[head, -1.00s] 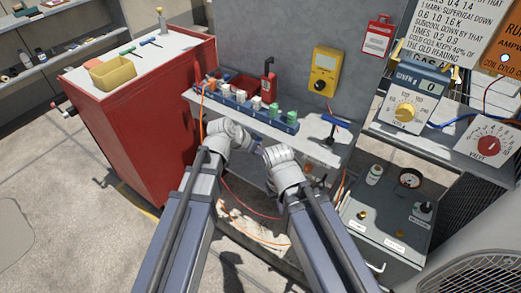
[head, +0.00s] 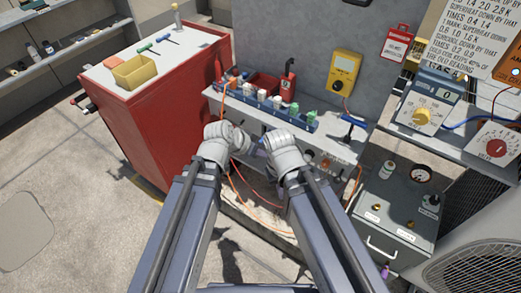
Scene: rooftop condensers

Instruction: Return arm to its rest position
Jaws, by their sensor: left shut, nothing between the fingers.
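My two arms reach up side by side from the bottom of the head view, and their pale wrists end in front of the shelf (head: 222,100). My left gripper (head: 245,144) is partly hidden by its own wrist. It looks shut and holds nothing. My right wrist is just to the right of it, a small gap apart, and it hides the right gripper. No object is seen held by either arm.
A red cabinet (head: 160,130) with a yellow bin (head: 135,71) stands left. The shelf carries a blue rack (head: 290,117) of several small parts. A yellow meter (head: 344,73) hangs on the wall. A grey box (head: 392,215) and condenser (head: 480,270) stand right. Floor at lower left is clear.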

